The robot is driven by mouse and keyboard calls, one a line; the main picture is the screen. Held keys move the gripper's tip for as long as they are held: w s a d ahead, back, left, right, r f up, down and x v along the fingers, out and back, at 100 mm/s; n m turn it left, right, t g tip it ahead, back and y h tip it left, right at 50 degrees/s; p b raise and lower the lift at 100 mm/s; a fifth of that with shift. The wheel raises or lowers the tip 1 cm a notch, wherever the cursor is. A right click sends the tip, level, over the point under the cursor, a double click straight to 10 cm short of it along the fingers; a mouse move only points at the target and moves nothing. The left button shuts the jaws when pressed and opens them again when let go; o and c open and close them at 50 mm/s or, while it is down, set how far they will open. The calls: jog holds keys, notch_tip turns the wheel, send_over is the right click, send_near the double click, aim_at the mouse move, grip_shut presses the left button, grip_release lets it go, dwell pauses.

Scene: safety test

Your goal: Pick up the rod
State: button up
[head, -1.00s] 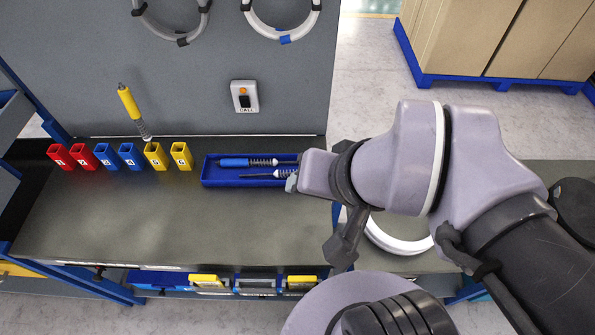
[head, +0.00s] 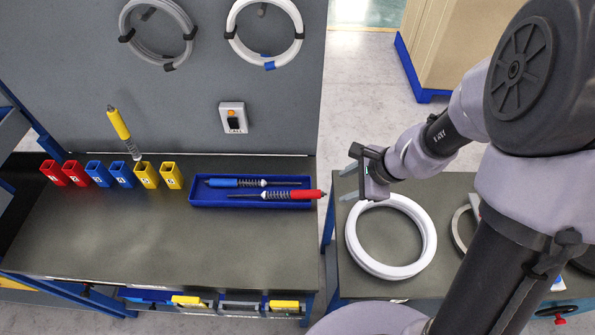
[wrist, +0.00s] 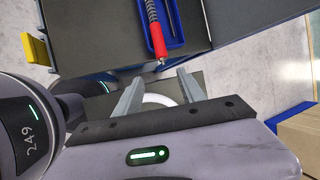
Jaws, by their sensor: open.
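A rod with a red handle (head: 307,194) and a rod with a blue handle (head: 222,183) lie in the blue tray (head: 195,199). The red handle's end sticks out over the tray's right edge. A rod with a yellow handle (head: 118,124) stands tilted in a yellow holder (head: 146,176). My gripper (head: 346,182) is open and empty, to the right of the tray. In the wrist view, the red handle (wrist: 158,42) points toward the gap between my open fingers (wrist: 160,88), apart from them.
Red, blue and yellow holders stand in a row left of the tray. A white ring (head: 352,250) lies on the right-hand table, below my gripper. A gap separates the two tables. A call button (head: 232,118) and hanging rings are on the grey panel. The bench front is clear.

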aim_at(322, 193)
jog(key=b+x, duration=0.2)
jog(key=x, duration=0.5)
jog(key=shift+f+b, duration=0.2)
jog(key=shift+b, duration=0.15)
jog(key=x, duration=0.2)
jog(key=b+x, duration=0.1)
jog(key=x, duration=0.1)
jog(key=b+x, duration=0.1)
jog(key=shift+w+a+f, duration=0.1)
jog(key=shift+w+a, duration=0.35)
jog(key=shift+s, duration=0.1)
jog(key=shift+c, duration=1)
grip_shut()
